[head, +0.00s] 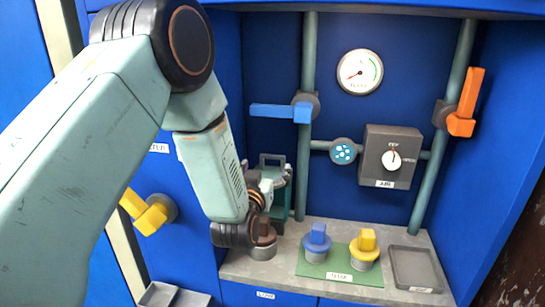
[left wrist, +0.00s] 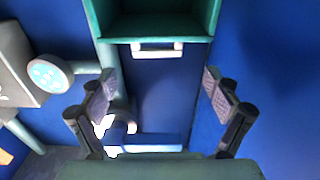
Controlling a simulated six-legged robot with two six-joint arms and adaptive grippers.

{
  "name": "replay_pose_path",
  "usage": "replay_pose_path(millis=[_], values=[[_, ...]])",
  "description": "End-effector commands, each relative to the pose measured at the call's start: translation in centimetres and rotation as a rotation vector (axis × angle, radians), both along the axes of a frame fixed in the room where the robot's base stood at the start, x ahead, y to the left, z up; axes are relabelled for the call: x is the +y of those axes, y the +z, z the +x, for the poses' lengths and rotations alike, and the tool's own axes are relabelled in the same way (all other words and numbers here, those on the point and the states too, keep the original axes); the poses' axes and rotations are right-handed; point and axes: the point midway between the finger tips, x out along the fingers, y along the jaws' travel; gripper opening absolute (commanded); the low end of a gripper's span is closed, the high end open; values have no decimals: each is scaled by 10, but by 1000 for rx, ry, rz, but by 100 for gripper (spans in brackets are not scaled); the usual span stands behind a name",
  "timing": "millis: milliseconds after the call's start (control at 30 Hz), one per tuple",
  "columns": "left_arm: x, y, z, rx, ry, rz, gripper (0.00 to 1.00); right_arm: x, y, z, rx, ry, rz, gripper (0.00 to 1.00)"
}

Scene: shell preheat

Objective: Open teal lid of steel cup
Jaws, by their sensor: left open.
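In the left wrist view a teal box-like frame (left wrist: 100,22) with a pale handle (left wrist: 157,48) is at the top. My left gripper (left wrist: 160,85) is open there, its fingers wide apart with nothing between them. I cannot make out a teal lid on a steel cup. My right gripper is out of view.
A green mat (head: 312,265) holds cups with blue (head: 318,238) and yellow (head: 366,242) knobs. A grey tray (head: 415,268) lies at the right. A blue lever (head: 280,112), orange lever (head: 468,105) and yellow handle (head: 145,214) stick out. Pipes run up the wall behind.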

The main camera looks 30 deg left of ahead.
Motion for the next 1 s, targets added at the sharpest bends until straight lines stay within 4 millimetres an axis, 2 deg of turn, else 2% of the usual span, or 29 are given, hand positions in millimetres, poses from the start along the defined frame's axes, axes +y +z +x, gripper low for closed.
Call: replay_pose_path(millis=[300, 500, 700, 933, 1000], values=[[9, -1, 43, -2, 3, 1, 89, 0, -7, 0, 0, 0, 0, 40], [14, -1, 65, -1, 1, 1, 89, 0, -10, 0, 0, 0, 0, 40], [17, 0, 72, 0, -1, 1, 89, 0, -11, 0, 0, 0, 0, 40], [18, 0, 72, 0, -1, 1, 89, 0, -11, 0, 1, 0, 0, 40], [18, 0, 72, 0, -1, 1, 83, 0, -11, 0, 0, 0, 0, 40]])
